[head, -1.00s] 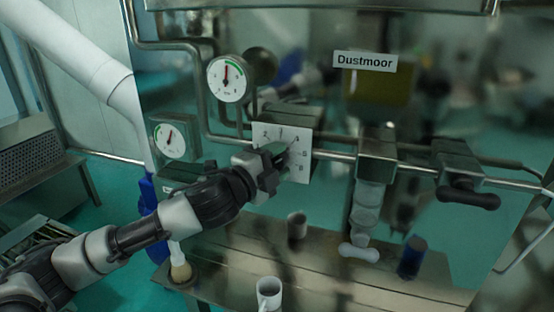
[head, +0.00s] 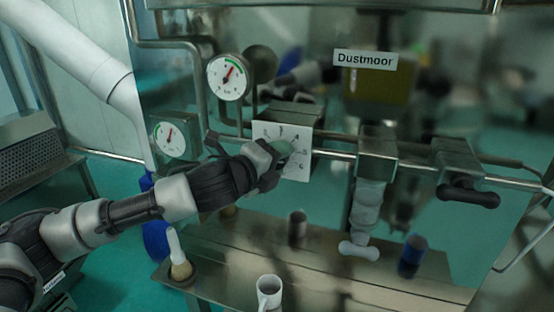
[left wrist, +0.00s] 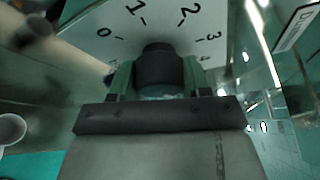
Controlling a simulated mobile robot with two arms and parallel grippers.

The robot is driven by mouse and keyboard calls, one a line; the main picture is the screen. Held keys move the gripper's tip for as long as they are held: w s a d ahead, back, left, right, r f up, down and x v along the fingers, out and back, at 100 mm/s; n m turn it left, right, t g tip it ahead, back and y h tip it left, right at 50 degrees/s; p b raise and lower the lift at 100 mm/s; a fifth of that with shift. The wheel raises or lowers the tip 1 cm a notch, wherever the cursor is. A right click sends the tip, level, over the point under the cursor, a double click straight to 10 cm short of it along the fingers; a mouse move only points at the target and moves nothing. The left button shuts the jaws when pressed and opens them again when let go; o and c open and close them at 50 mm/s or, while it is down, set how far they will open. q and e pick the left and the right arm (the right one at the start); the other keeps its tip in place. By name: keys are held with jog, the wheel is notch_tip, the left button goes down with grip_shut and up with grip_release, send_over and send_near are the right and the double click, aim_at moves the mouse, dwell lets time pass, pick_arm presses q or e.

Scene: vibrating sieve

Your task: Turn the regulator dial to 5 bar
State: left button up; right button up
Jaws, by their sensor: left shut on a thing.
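The regulator dial is a white plate (head: 304,166) with black numbers, on a metal block on the pipe. My left gripper (head: 276,154) is at the plate and covers its middle in the head view. In the left wrist view the dark round knob (left wrist: 158,66) sits between the two green fingers of my left gripper (left wrist: 157,82), which is shut on it. The plate (left wrist: 125,38) shows behind it with 0 to 4. The knob's pointer is hidden, so I cannot read its setting. The upper round gauge (head: 229,77) has its red needle tilted up and right. My right gripper is not in view.
A second gauge (head: 170,138) is at lower left. A black-handled valve (head: 468,194) is to the right on the pipe. Below, a metal table (head: 235,265) bears a white mug (head: 269,292), a brush (head: 178,256) and a blue-capped jar (head: 412,254).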

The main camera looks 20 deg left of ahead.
pick_arm(q)
jog(key=shift+f, duration=0.1)
jog(key=o, duration=0.9)
jog(key=shift+s+a, duration=0.1)
jog(key=shift+s, duration=0.1)
jog(key=b+v, duration=0.4)
jog(key=v, duration=0.6)
jog(key=shift+s, duration=0.2)
jog(key=shift+a, duration=0.1)
